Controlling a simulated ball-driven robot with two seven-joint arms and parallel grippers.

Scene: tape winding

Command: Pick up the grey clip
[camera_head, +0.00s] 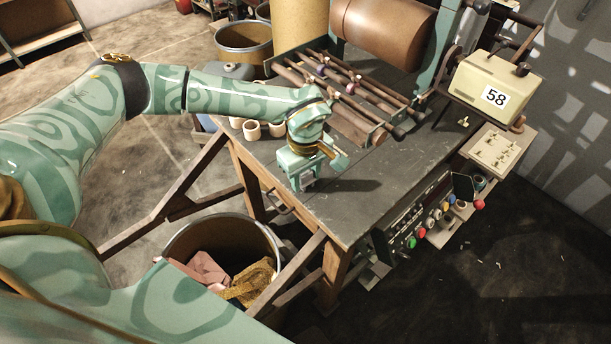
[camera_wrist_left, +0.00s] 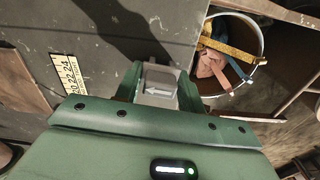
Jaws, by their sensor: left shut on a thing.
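My left gripper (camera_head: 310,184) is over the front left part of the dark workbench top (camera_head: 370,205), pointing down. It is shut on the grey clip, a small light grey block that shows between the fingers in the left wrist view (camera_wrist_left: 158,88). In the head view only a small part of the clip shows at the fingertips. I cannot tell whether the clip touches the bench top. My right gripper is not in view.
A winding machine with a brown roller (camera_head: 385,32) and rods stands at the bench's back. Small cream cups (camera_head: 252,130) are left of the gripper. A bin (camera_head: 225,235) of scraps stands below the front edge. The bench's front middle is clear.

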